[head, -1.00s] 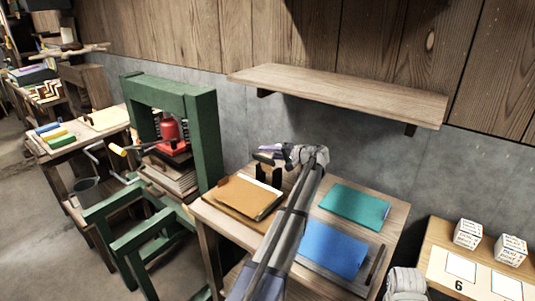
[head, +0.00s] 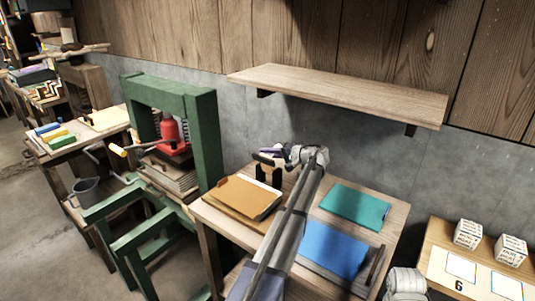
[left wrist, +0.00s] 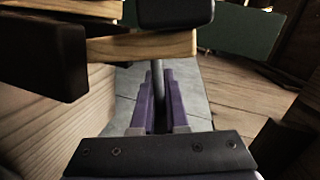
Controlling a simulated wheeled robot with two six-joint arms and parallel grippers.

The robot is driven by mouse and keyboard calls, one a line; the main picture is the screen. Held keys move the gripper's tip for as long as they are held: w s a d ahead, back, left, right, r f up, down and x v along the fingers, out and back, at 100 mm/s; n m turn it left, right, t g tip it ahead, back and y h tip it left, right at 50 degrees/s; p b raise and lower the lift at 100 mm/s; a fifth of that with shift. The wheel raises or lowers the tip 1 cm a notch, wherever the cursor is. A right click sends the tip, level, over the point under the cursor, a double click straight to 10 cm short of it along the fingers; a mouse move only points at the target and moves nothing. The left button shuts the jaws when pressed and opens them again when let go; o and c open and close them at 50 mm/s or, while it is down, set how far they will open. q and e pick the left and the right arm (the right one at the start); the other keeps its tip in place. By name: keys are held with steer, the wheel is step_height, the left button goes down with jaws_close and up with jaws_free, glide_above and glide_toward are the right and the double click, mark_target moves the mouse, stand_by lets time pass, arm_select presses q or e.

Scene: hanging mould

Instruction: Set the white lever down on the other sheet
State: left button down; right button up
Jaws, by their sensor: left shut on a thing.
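My left gripper (head: 268,157), with purple fingers, is above the back left of the wooden table (head: 385,212). In the left wrist view its fingers (left wrist: 158,78) are shut around a thin dark grey rod (left wrist: 158,86); a black block (left wrist: 175,12) shows above it. I cannot make out a white lever. A tan sheet (head: 240,198) lies at the table's left, just in front of the gripper. A green sheet (head: 355,206) and a blue sheet (head: 333,248) lie right of my arm. My right gripper is not in view.
A wooden shelf (head: 340,92) juts from the wall above the table. A green press (head: 205,135) stands to the left. A side table at right holds white cubes (head: 467,234) and a numbered card (head: 459,267). Wooden bars (left wrist: 140,47) are close to the fingers.

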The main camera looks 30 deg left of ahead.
mark_target(259, 159)
arm_select(q)
steer(key=shift+s, duration=0.1)
stand_by(0.6)
steer(key=s+n, duration=0.1)
steer(key=s+n+t, duration=0.1)
steer(key=n, duration=0.1)
steer(key=s+n+t+p, duration=0.1)
steer(key=s+n, duration=0.1)
steer(key=shift+a+r, duration=0.1)
steer(key=shift+r, duration=0.25)
steer(key=s+n, duration=0.1)
steer(key=n+t+b, duration=0.1)
steer(key=n, duration=0.1)
steer(key=shift+s+f, duration=0.3)
steer(key=shift+s, duration=0.1)
steer(key=shift+s+a+f+n+t+b, duration=0.1)
steer(key=shift+s+f+n+t+b, duration=0.1)
steer(key=shift+s+n+t+b, duration=0.3)
steer(key=shift+s+a+f+n+t+b, duration=0.15)
steer(key=shift+n+b, duration=0.15)
steer(key=shift+n, duration=0.4)
steer(key=shift+s+d+f+n+t+b, duration=0.1)
steer(key=shift+s+f+n+t+b, duration=0.1)
steer(key=shift+n+b, duration=0.3)
steer(key=shift+s+n, duration=0.1)
steer(key=shift+n, duration=0.2)
steer(key=c, duration=0.9)
jaws_free()
